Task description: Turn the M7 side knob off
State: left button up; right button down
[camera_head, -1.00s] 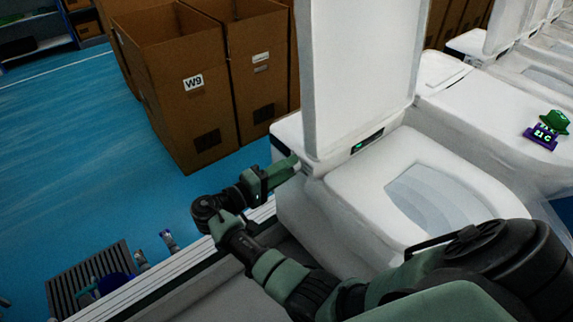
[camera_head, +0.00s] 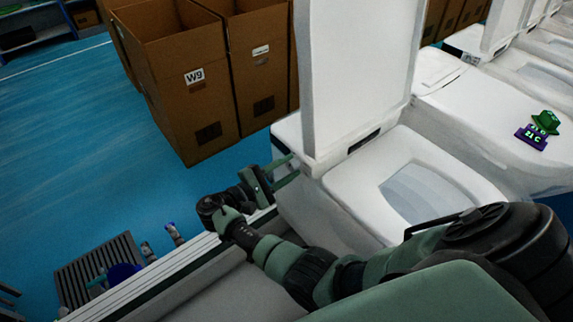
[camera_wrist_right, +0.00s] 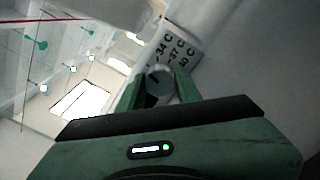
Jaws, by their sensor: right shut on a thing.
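The white toilet (camera_head: 420,163) stands right of centre in the head view with its lid (camera_head: 357,75) upright. A dark display strip (camera_head: 366,141) is at the lid's base. My right gripper (camera_head: 285,170) is at the toilet's near left side. In the right wrist view, its green fingers (camera_wrist_right: 160,85) are shut on the round grey side knob (camera_wrist_right: 160,76). A dark pointer mark shows on the knob. A label with 34 C, 37 C and 40 C (camera_wrist_right: 175,50) is beside it. The head view hides the knob behind the gripper. My left gripper is not in view.
Cardboard boxes (camera_head: 180,85), one marked W9, stand behind at the left. Blue floor (camera_head: 70,130) is open at the left.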

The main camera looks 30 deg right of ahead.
jog(key=shift+d+r+n, duration=0.2)
jog(key=shift+n, duration=0.2)
jog(key=shift+w, duration=0.1)
jog(key=c, duration=1)
grip_release()
jog(key=shift+o, duration=0.2)
jog(key=shift+d+f, duration=0.1)
jog(key=shift+d, duration=0.1)
jog(key=shift+a, duration=0.2)
